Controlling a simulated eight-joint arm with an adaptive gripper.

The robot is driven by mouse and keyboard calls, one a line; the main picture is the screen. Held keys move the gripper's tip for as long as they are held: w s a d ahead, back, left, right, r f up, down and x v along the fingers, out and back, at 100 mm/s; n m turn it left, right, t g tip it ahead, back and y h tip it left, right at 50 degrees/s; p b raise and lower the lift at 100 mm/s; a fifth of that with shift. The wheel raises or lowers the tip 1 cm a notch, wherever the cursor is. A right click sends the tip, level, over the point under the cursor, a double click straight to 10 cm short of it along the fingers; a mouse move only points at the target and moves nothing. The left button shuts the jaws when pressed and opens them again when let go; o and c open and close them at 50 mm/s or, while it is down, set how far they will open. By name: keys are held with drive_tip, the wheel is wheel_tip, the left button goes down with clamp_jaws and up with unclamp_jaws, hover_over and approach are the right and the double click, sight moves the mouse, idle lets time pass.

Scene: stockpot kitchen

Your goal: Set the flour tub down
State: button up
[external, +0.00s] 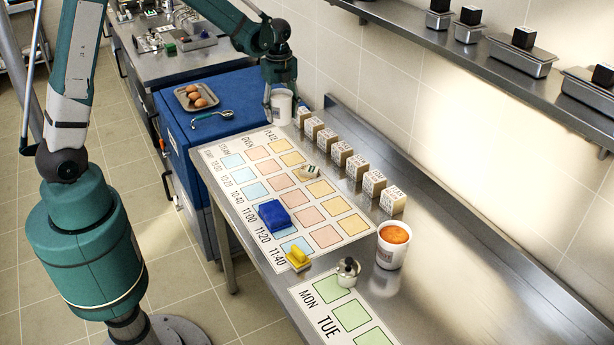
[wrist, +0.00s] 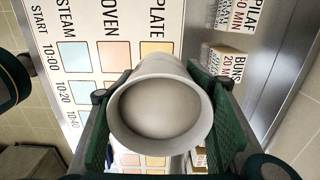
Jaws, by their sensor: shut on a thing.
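The flour tub (external: 281,109), a white round tub, is at the far end of the steel table. My gripper (external: 281,97) is above and around it, shut on its sides. In the wrist view the tub (wrist: 158,68) is between the green finger pads of my gripper (wrist: 165,115), and its open mouth shows a smooth pale inside. Its base is hidden in the wrist view, and I cannot tell whether it touches the table.
A printed chart (external: 240,201) covers much of the table (external: 438,262). A row of small labelled boxes (external: 342,153) runs beside it. A blue cabinet (external: 232,88) adjoins.

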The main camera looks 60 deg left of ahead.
drive_tip(key=shift+f, duration=3.1)
drive_tip(key=shift+f, duration=0.1)
drive_tip(key=shift+f, duration=1.8)
drive_tip(key=shift+f+b, duration=0.15)
drive_tip(key=shift+b, duration=0.3)
drive_tip(key=o, duration=1.1)
drive_tip(key=shift+r, duration=0.2)
